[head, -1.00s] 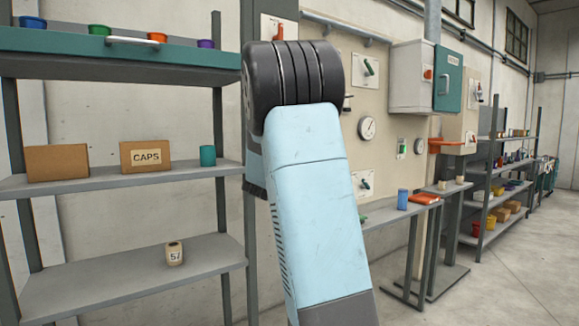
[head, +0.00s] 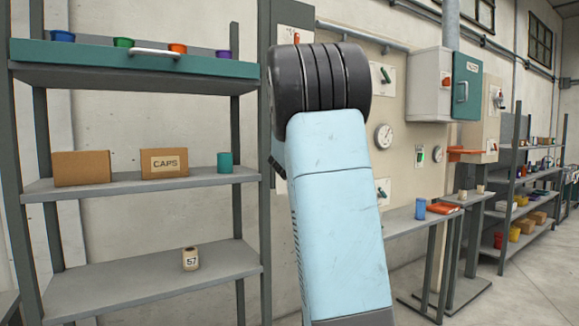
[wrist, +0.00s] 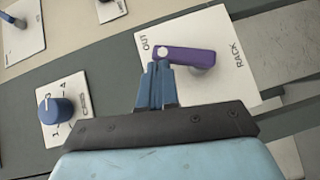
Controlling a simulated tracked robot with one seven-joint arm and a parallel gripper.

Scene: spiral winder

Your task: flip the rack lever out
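In the wrist view, a purple lever (wrist: 188,54) sits on a white plate (wrist: 220,85) marked OUT and RACK. The lever lies roughly level in the picture, with a pale round spot near its left end and its hub towards the right. The OUT mark is beside its left end; RACK is beyond its right. My gripper (wrist: 157,66) has its blue fingers close together. Their tips are at the lever's left end, just below the pale spot; I cannot tell whether they touch it. In the head view my arm hides the gripper and lever.
A blue knob (wrist: 56,109) on a numbered plate lies left of my gripper in the wrist view. In the head view, a shelf (head: 150,284) stands left and a narrow table (head: 402,222) right. Free floor (head: 535,285) shows at far right.

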